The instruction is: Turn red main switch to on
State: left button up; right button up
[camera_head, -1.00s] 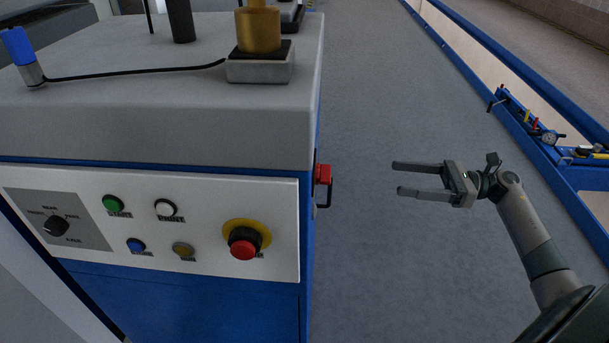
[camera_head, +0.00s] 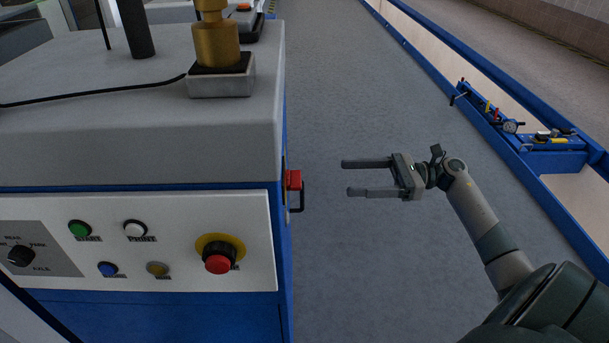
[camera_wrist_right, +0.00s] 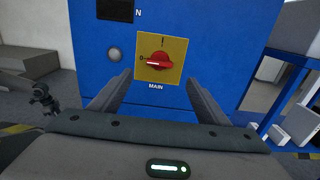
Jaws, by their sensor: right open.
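The red main switch (camera_wrist_right: 157,62) sits on a yellow plate (camera_wrist_right: 172,75) marked MAIN, on the blue side of the machine. Its handle lies sideways, with one end at the 0 mark on the left; the I mark is at the top. In the head view a red part (camera_head: 294,180) juts from the machine's right side. My right gripper (camera_head: 345,178) is open and empty, right of that side and apart from it, fingers pointing at it. In the right wrist view its fingers (camera_wrist_right: 157,85) flank the lower part of the switch plate. My left gripper is not in view.
The machine's front panel (camera_head: 180,282) has several buttons, a knob and a red emergency stop (camera_head: 217,264). A dark handle loop (camera_head: 302,198) stands out beside the red part. Grey floor lies open around my gripper; a blue rail (camera_head: 490,125) runs along the right.

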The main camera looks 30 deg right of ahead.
aim_at(294, 180)
pick_arm(q)
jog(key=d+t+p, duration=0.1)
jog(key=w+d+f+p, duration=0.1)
jog(key=p, duration=0.1)
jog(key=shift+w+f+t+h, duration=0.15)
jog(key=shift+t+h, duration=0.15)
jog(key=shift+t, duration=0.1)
pick_arm(e)
jog(key=x, duration=1.2)
jog(key=shift+w+a, duration=0.25)
jog(key=c, duration=1.1)
